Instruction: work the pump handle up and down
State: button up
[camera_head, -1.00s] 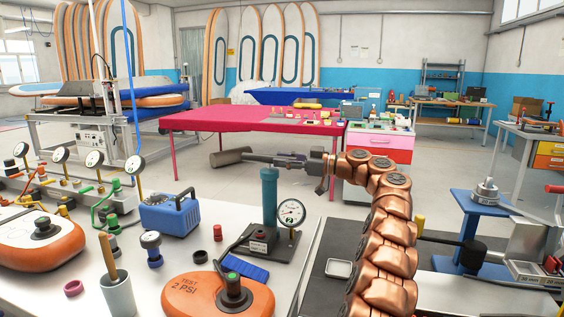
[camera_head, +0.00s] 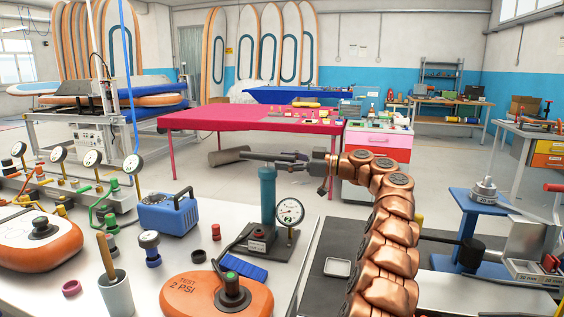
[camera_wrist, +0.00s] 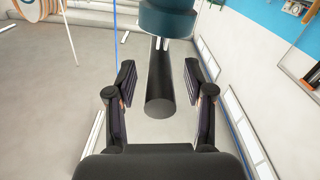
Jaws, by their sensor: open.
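The pump has an upright teal cylinder (camera_head: 267,195) on a dark base, with a round white gauge (camera_head: 290,212) at its right. Its handle is a thick dark bar (camera_head: 228,156) lying roughly level at the cylinder's top; my gripper hides part of it. My gripper (camera_head: 258,159) is at the handle's height, above the cylinder, pointing left. In the wrist view the handle (camera_wrist: 160,95) runs away from me to the teal cylinder top (camera_wrist: 167,20). My open fingers (camera_wrist: 157,92) stand on both sides of the handle, with a visible gap on each side.
An orange test board piece (camera_head: 190,292), a blue box with a handle (camera_head: 168,212) and a grey cup (camera_head: 116,293) stand on the bench near the pump. Several gauges line the left. A blue stand (camera_head: 470,225) is at the right. A red table (camera_head: 230,118) stands behind.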

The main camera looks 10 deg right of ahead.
jog(key=v, duration=1.1)
jog(key=shift+w, duration=0.1)
